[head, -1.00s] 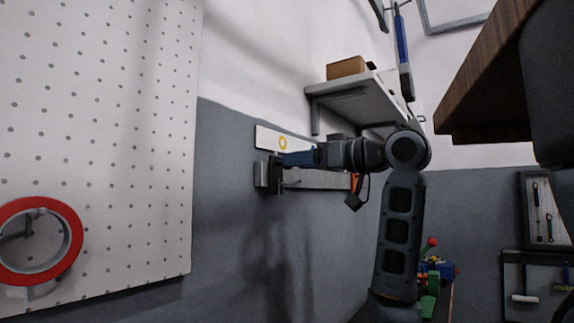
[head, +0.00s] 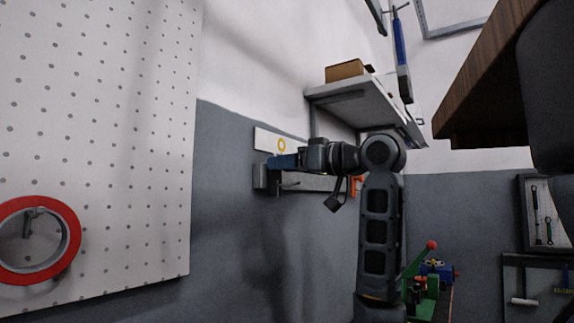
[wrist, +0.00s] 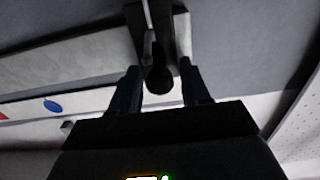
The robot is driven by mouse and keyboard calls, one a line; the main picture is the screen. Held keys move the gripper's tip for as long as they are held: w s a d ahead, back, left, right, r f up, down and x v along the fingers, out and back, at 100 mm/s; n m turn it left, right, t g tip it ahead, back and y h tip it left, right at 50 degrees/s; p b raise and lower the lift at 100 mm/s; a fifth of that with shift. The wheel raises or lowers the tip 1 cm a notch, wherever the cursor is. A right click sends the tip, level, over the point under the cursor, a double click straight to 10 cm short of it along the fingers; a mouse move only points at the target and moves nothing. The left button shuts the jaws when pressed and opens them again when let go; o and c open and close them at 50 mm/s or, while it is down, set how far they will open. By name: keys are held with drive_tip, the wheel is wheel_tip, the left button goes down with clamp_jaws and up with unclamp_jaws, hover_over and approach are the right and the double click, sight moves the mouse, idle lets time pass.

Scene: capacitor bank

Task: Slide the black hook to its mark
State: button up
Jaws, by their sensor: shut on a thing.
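The black hook (head: 273,180) sits on the grey wall rail (head: 318,184), close to its left end block (head: 259,177). My gripper (head: 271,162) reaches it from the right, with its blue fingers at the hook. In the wrist view, the hook's dark round knob (wrist: 158,79) lies between the two fingers (wrist: 160,88), which are shut on it. A white strip (head: 265,140) above the rail bears a yellow ring mark (head: 281,145), a little right of the hook. The wrist view shows a blue mark (wrist: 52,106) on the strip. My wrist hides part of the rail.
An orange hook (head: 355,187) hangs farther right along the rail. A shelf (head: 365,94) with a cardboard box (head: 346,70) juts out above my arm. A pegboard (head: 120,150) with red tape (head: 68,228) stands at left. A wooden top (head: 490,95) overhangs at right.

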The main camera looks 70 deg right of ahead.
clamp_jaws()
drive_tip(key=s+d, duration=0.1)
drive_tip(key=d, duration=0.5)
drive_tip(key=shift+s+p, duration=0.25)
drive_tip(key=shift+p, duration=0.05)
drive_tip(key=o, duration=0.7)
unclamp_jaws()
drive_tip(key=shift+s, duration=0.1)
drive_tip(key=b+v, duration=0.1)
drive_tip(key=v, duration=0.6)
drive_tip(key=shift+s+a+b, duration=0.1)
drive_tip(key=shift+s+b, duration=0.2)
drive_tip(key=shift+b, duration=0.05)
